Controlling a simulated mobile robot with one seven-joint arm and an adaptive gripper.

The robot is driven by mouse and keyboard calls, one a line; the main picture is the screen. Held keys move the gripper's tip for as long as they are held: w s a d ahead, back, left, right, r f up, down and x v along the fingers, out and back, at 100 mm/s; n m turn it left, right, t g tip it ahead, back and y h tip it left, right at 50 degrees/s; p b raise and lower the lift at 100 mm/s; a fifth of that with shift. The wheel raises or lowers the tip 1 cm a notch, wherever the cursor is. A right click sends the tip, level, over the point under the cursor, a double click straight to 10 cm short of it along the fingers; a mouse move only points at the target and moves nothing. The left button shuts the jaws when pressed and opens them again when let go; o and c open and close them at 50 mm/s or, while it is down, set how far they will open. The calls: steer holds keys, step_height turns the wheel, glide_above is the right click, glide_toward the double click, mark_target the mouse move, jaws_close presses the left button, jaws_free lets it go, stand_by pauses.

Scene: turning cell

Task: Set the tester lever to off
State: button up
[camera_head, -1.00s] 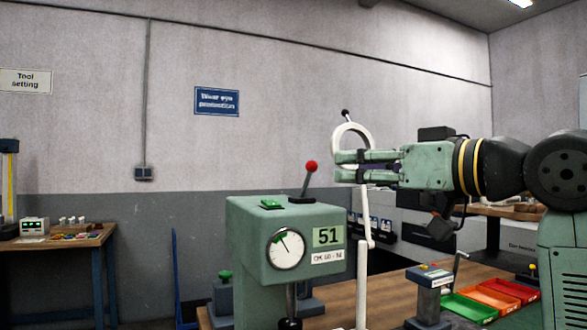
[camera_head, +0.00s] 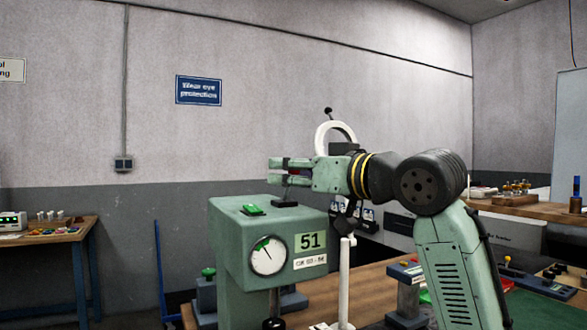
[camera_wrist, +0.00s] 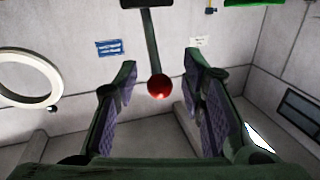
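The tester is a green box (camera_head: 232,240) with a round dial and a plate reading 51, in the lower middle of the head view. Its lever (camera_head: 290,194) rises from a dark base on the box's top. My gripper (camera_head: 275,169) is above the tester at the lever's upper end and mostly hides its red ball there. In the wrist view the lever (camera_wrist: 151,45) ends in the red ball (camera_wrist: 159,86), which sits between my two spread fingers. Space shows on both sides of the ball, so the gripper is open and apart from it.
A green button (camera_head: 252,209) is on the tester's top, left of the lever. A white ring on a stand (camera_head: 323,133) rises behind my gripper; the ring (camera_wrist: 28,78) also shows in the wrist view. A bench (camera_head: 350,285) with other fixtures extends right.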

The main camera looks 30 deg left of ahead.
jaws_close()
stand_by(0.4)
stand_by(0.4)
